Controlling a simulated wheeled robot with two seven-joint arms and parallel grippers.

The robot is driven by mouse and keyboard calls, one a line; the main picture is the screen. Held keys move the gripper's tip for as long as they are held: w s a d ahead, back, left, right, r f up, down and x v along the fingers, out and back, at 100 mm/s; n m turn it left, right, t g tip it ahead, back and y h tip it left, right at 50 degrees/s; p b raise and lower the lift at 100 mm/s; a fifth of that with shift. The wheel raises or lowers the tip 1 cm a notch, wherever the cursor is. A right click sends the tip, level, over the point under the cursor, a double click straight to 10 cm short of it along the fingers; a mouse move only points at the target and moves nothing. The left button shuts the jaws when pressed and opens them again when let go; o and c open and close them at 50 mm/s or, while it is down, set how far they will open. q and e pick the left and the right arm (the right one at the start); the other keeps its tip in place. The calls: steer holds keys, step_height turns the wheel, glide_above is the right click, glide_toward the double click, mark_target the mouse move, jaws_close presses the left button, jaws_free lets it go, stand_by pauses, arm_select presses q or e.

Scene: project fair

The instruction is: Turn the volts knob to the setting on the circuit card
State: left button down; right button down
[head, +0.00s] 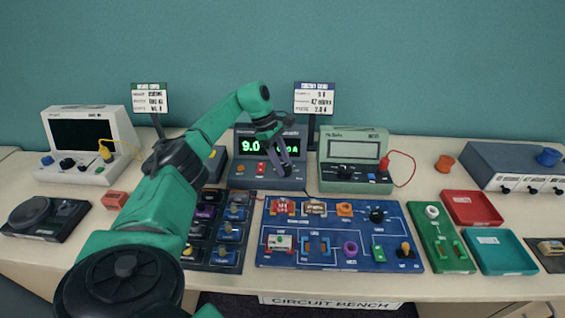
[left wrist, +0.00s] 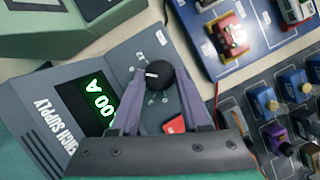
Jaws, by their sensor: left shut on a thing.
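The dark grey bench supply (head: 243,172) stands at the back middle, its green display (head: 251,146) starting with 9.0. In the left wrist view the display (left wrist: 98,98) ends in 00 A. My left gripper (left wrist: 160,77) is shut on a round black knob (left wrist: 158,78) with a white pointer mark, one finger on each side. In the head view my left gripper (head: 286,163) reaches down onto the right of the supply's front and mostly hides the knob. The knob's label is too small to read. The circuit card (head: 314,98) stands behind; its small lines seem to include 9 V and 47 ohms.
A red switch (left wrist: 174,125) sits on the supply near the gripper. A green meter (head: 352,158) stands close on the right. The blue circuit board (head: 330,260) and a dark tray of parts (head: 222,255) lie in front. Another card (head: 150,98) stands at the left.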

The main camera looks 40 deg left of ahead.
arm_select(q)
steer(key=shift+m, duration=0.5)
steer(key=shift+c, duration=1.9)
jaws_free()
